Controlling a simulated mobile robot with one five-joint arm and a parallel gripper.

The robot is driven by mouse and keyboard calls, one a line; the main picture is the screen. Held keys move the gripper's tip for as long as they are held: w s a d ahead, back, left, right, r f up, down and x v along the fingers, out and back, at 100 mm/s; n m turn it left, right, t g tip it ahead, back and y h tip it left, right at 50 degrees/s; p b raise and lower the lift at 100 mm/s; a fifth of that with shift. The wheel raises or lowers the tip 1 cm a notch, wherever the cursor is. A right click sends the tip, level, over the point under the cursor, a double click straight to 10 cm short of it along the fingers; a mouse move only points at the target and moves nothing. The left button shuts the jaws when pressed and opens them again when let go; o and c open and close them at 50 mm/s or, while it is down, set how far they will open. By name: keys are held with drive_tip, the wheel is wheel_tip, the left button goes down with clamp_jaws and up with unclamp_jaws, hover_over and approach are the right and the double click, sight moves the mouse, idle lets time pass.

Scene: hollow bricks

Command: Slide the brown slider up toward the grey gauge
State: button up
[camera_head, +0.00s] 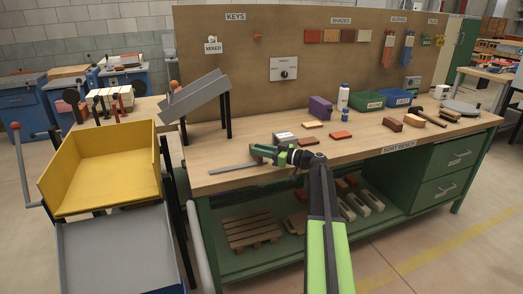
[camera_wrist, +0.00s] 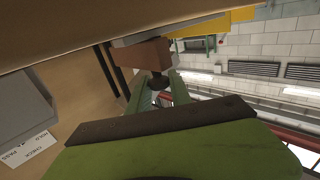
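In the wrist view the brown slider (camera_wrist: 145,53) is a reddish-brown block with a dark knob, just beyond my fingertips. My gripper (camera_wrist: 160,84) has one green finger on each side of the knob; whether the fingers press on it I cannot tell. The grey gauge (camera_wrist: 22,102) is a grey block at the left edge, apart from the slider, beside a white label reading CHECK, HOLD, PASS. In the head view my gripper (camera_head: 257,153) is low over the bench's front left part and mostly hides the slider. The gauge (camera_head: 284,137) appears as a pale grey box behind it.
A metal strip (camera_head: 232,167) lies on the wooden bench (camera_head: 225,146) left of my gripper. Small bricks (camera_head: 340,135), a purple block (camera_head: 320,108) and green and blue bins stand to the right and behind. A yellow tray (camera_head: 100,168) and a sloped grey chute (camera_head: 193,95) are at left.

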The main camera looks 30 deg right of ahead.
drive_tip(key=o, duration=0.4)
drive_tip(key=shift+s+a, duration=0.1)
drive_tip(key=shift+a, duration=0.15)
drive_tip(key=v, duration=1.7)
drive_tip(key=shift+d, duration=0.15)
drive_tip(key=shift+s+f, duration=0.1)
